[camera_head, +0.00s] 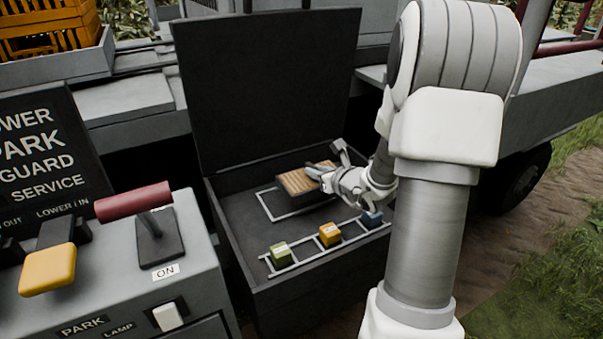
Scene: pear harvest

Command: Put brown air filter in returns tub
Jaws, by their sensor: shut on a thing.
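The brown air filter (297,182) is a flat, ribbed tan block inside the open dark box (232,243). It lies at or just above a white-outlined area (268,209) on the box floor; I cannot tell if it touches the floor. My gripper (322,173) comes in from the right and is shut on the filter's right end. The fingertips are small and partly merge with the filter. No tub marked as returns can be made out in this view.
Green (280,253), orange (329,234) and blue (371,217) blocks sit in a white-lined row along the box's front. The raised lid (265,85) stands behind. A control panel with a red-handled lever (134,202) and yellow knob (48,270) is at left. Orange crates (50,30) are at upper left.

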